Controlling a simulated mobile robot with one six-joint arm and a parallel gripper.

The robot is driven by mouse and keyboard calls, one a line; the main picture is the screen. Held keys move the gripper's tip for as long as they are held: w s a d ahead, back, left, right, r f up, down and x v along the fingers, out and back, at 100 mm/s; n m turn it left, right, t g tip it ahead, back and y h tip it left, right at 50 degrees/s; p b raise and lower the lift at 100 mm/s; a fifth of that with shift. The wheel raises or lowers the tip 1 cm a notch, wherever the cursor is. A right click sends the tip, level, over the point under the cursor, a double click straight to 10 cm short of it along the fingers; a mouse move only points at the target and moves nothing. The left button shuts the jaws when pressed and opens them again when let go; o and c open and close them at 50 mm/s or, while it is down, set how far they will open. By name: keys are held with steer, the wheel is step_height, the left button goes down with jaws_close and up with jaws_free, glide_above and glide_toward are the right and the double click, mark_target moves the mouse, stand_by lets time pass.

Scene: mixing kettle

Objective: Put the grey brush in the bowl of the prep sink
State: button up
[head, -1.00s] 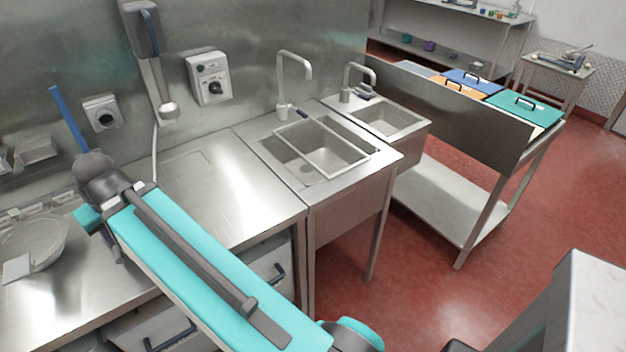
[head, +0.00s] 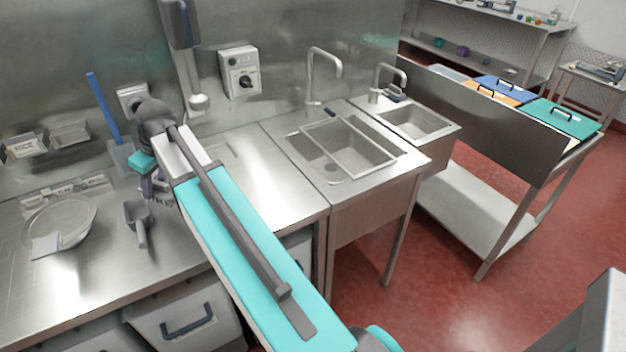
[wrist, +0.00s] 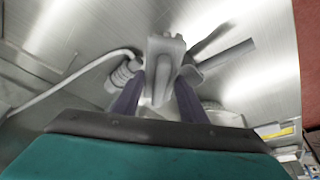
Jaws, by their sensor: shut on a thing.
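My gripper (head: 158,192) is over the left worktop in the head view, with its fingers mostly hidden behind my wrist. In the wrist view my gripper (wrist: 160,95) has its two purple fingers shut on a pale grey piece, seemingly the grey brush (wrist: 163,62). Its full shape is hard to make out, and it is hidden in the head view. The larger sink, seemingly the prep sink (head: 297,150), is right of my gripper. Its bowl (head: 365,143) is apart from my gripper, and a rectangular frame lies across it.
A scoop (head: 138,222) and a clear bowl (head: 88,215) are on the left worktop. A blue-handled tool (head: 103,108) leans at the wall. Taps (head: 312,75) rise behind the sinks. A smaller basin (head: 440,127) is further right. The worktop left of the larger sink is mostly clear.

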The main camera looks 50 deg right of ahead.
steer(key=s+d+f+m+h+b, duration=0.1)
steer(key=d+m, duration=0.1)
steer(key=d, duration=1.6)
steer(key=s+d+f+m+b, duration=0.1)
steer(key=d+b, duration=0.1)
steer(key=d, duration=1.7)
steer(key=s+d+f+m+h+b, duration=0.1)
steer(key=s+d+m, duration=0.1)
steer(key=s+d, duration=0.85)
steer(key=s+d+f+m+h+b, duration=0.1)
steer(key=s+d+f+m, duration=0.1)
steer(key=s+d, duration=0.85)
steer(key=s+d+f+b, duration=0.1)
steer(key=d+f, duration=0.2)
steer(key=f, duration=0.3)
steer(key=shift+d+f+m, duration=0.3)
steer(key=shift+d+f, duration=0.05)
steer(key=shift+f, duration=0.05)
step_height(320, 180, down, 6)
